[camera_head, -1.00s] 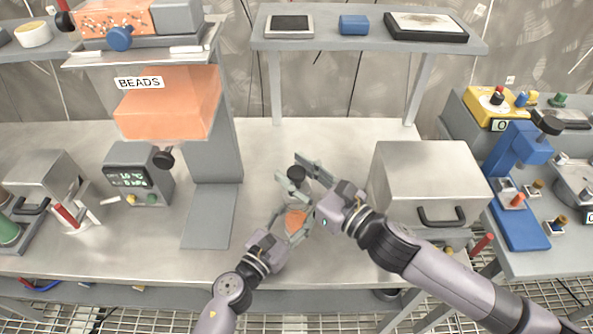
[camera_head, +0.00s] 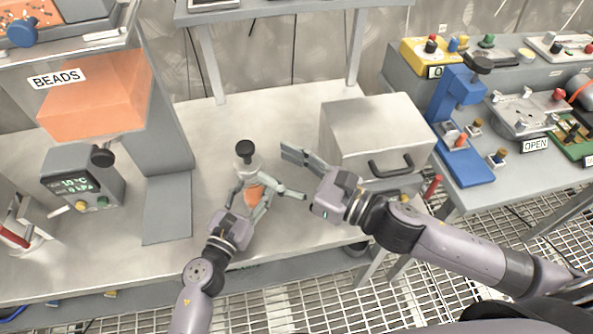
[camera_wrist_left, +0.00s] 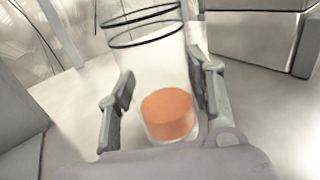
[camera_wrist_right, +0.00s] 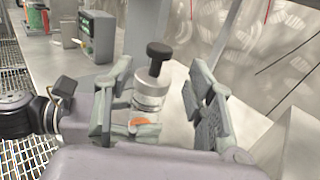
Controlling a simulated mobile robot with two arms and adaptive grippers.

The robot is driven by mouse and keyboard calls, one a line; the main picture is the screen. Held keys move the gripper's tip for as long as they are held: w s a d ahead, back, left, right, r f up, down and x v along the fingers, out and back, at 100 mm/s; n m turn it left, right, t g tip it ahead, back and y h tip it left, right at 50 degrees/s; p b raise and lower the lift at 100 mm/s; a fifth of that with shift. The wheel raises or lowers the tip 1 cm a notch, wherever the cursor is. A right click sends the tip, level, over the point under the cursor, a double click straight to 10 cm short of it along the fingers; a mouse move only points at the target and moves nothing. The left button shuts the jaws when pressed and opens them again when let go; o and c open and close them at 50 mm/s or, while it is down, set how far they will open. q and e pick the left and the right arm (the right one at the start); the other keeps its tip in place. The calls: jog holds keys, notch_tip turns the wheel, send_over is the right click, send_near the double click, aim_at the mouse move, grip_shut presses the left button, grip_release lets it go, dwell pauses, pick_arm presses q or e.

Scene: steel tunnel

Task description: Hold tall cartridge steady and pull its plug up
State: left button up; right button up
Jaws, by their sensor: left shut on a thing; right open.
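The tall cartridge (camera_head: 246,178) is a clear cylinder with orange contents low inside, standing on the bench. It also shows in the left wrist view (camera_wrist_left: 150,75), with two black rings around its upper part. Its plug has a black knob (camera_head: 245,148) on top, also in the right wrist view (camera_wrist_right: 157,54). My left gripper (camera_head: 254,193) is shut on the cartridge's lower part, one finger on each side. My right gripper (camera_head: 293,172) is open and empty, to the right of the plug. In its wrist view the knob shows between the fingers but beyond them.
A grey box with a dark handle (camera_head: 378,130) stands close right of my right gripper. The BEADS dispenser (camera_head: 95,95) and a display unit (camera_head: 82,180) are on the left. A shelf (camera_head: 290,8) crosses the back. The bench behind the cartridge is clear.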

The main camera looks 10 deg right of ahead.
jog(key=shift+v, duration=1.65)
pick_arm(q)
jog(key=o, duration=1.4)
jog(key=shift+c, duration=0.2)
